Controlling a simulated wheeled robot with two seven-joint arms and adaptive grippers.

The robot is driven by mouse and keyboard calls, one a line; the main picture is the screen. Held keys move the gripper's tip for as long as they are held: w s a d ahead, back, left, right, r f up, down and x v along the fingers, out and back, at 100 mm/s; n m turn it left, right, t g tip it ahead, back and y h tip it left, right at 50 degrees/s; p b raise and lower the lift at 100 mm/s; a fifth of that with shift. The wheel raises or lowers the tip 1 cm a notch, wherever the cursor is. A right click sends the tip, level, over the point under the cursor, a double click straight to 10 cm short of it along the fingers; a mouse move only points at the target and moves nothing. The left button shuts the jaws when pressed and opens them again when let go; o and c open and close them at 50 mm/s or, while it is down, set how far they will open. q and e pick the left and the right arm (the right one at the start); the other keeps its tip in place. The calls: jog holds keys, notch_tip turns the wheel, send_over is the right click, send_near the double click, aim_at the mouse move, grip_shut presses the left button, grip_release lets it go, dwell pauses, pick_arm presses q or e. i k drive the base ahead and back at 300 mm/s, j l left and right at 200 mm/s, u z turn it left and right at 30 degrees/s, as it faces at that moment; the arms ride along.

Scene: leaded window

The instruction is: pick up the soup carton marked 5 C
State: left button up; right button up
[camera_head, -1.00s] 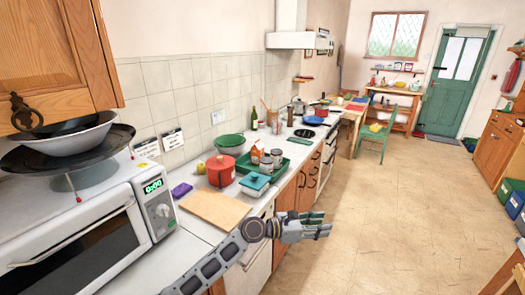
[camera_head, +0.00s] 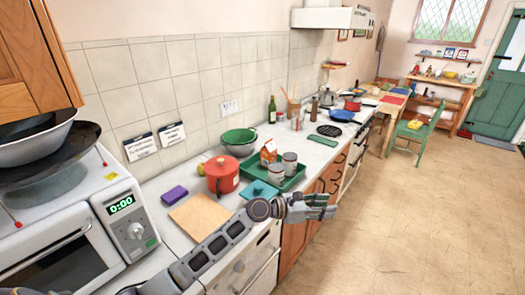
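An orange and white carton (camera_head: 268,152) stands on the counter in or just behind the green tray (camera_head: 292,182). It is small here and no marking on it can be read, so I cannot tell if it is the one marked 5 C. Two pale cans (camera_head: 276,174) stand in front of it and hide its lower part. My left gripper (camera_head: 328,207) is in front of the counter edge, to the right of and nearer than the tray, apart from the carton. Its fingers point right and I cannot tell how far they are parted. My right gripper is out of view.
A red pot (camera_head: 222,176), a teal-lidded dish (camera_head: 259,190), a wooden board (camera_head: 199,215) and a green colander (camera_head: 238,140) crowd the counter around the tray. A microwave (camera_head: 130,225) stands at left. The floor (camera_head: 400,230) at right is clear.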

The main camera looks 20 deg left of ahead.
aim_at(268, 152)
jog(key=i+l+u, duration=0.2)
jog(key=i+u, duration=0.25)
jog(key=i+l+u, duration=0.4)
jog(key=i, duration=0.15)
jog(key=i+l+u, duration=0.45)
